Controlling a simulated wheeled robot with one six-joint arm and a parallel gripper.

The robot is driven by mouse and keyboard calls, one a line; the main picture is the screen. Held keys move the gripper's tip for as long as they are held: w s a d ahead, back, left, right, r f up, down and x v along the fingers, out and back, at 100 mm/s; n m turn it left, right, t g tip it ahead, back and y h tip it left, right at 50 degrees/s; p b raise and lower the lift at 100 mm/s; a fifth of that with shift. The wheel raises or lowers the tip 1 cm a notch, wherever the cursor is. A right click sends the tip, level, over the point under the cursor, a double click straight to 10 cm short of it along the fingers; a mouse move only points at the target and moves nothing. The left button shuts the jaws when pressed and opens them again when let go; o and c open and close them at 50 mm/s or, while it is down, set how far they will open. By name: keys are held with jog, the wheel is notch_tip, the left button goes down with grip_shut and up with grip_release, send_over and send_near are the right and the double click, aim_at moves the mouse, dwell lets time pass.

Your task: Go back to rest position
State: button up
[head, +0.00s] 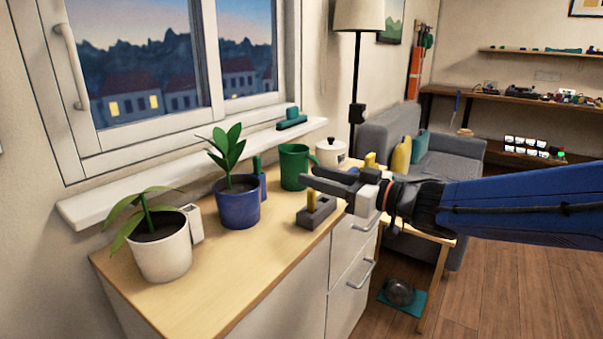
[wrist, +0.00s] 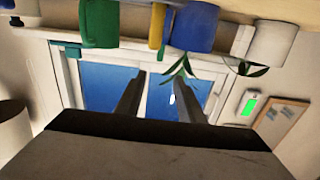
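My gripper (head: 318,180) is at the end of my blue arm, reaching in from the right over the right end of the wooden counter (head: 215,285). Its two dark fingers point left in the head view. In the wrist view the fingers (wrist: 157,95) stand apart with nothing between them, so the gripper is open and empty. A grey block (head: 318,213) with an upright yellow piece (head: 311,200) sits on the counter just below the fingers; the fingers appear clear of it. Another yellow piece (head: 370,160) shows just behind the gripper, partly hidden.
A white pot (head: 165,255) and a blue pot (head: 238,207) with plants, a green mug (head: 293,168) and a white lidded jar (head: 330,152) stand on the counter. The window (head: 175,65) is behind. A grey sofa (head: 450,165) is beyond; open wooden floor (head: 520,290) lies at right.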

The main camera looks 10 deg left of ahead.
jog(key=shift+s+d, duration=0.25)
jog(key=shift+d, duration=0.3)
jog(key=w+d+f+m+t+h, duration=0.1)
jog(key=w+d+m+t+h, duration=0.25)
jog(key=d, duration=0.45)
jog(key=w+d+m+t+h, duration=0.25)
jog(key=d+h, duration=0.25)
jog(key=d, duration=0.3)
jog(key=s+d+f+m+h, duration=0.2)
jog(key=d+h, duration=0.1)
jog(key=d, duration=0.3)
jog(key=s+d+f+m+h, duration=0.2)
jog(key=d+f+h, duration=0.1)
jog(key=d, duration=0.4)
jog(key=s+d+f+m+g+h, duration=0.2)
jog(key=s+d+f+g+h, duration=0.1)
jog(key=s+d+f, duration=0.45)
jog(key=s+f+g, duration=0.2)
jog(key=s+f, duration=0.1)
jog(key=s, duration=0.5)
jog(key=s+f+m+g, duration=0.1)
jog(key=s+f+g, duration=0.2)
jog(key=s, duration=0.5)
jog(key=shift+s+d+y, duration=0.4)
jog(key=shift+y, duration=0.05)
